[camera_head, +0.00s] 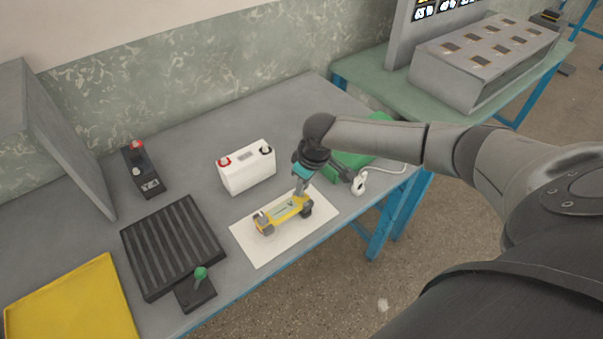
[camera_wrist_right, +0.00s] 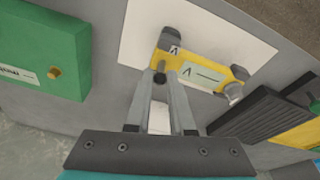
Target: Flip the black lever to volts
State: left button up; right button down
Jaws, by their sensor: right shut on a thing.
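The yellow tester (camera_head: 284,213) with grey end blocks lies on a white sheet (camera_head: 257,249) on the grey table. It also shows in the wrist view (camera_wrist_right: 212,71), with a pale label strip and small dark marks. My right gripper (camera_head: 298,194) reaches down to the tester's far edge. In the wrist view its fingertips (camera_wrist_right: 161,78) are together at the tester's edge, near the grey end block. The gripper is shut on the small black lever, which the fingertips mostly hide. I cannot read which position the lever is in. My left gripper is not in view.
A white battery (camera_head: 247,170) stands behind the tester. A green box (camera_head: 352,161) is beyond my right wrist. A ribbed black tray (camera_head: 172,245), a green-knobbed lever base (camera_head: 196,293), a black battery (camera_head: 142,168) and a yellow tray (camera_head: 75,300) are to the left.

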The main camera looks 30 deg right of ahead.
jog(key=shift+s+r+t+p, duration=0.1)
jog(key=shift+s+t+p, duration=0.5)
jog(key=shift+t+p, duration=0.55)
jog(key=shift+s+f+t+p, duration=0.25)
jog(key=shift+s+t+p, duration=0.25)
jog(key=shift+t, duration=0.45)
jog(key=shift+s+f+t+y, duration=0.2)
jog(key=shift+f+t+y, duration=0.1)
jog(key=shift+t, duration=0.6)
jog(key=shift+s+d+t, duration=0.1)
jog(key=shift+t, duration=0.7)
jog(key=c, duration=0.8)
grip_release()
jog(key=shift+o, duration=0.2)
jog(key=shift+r, duration=0.1)
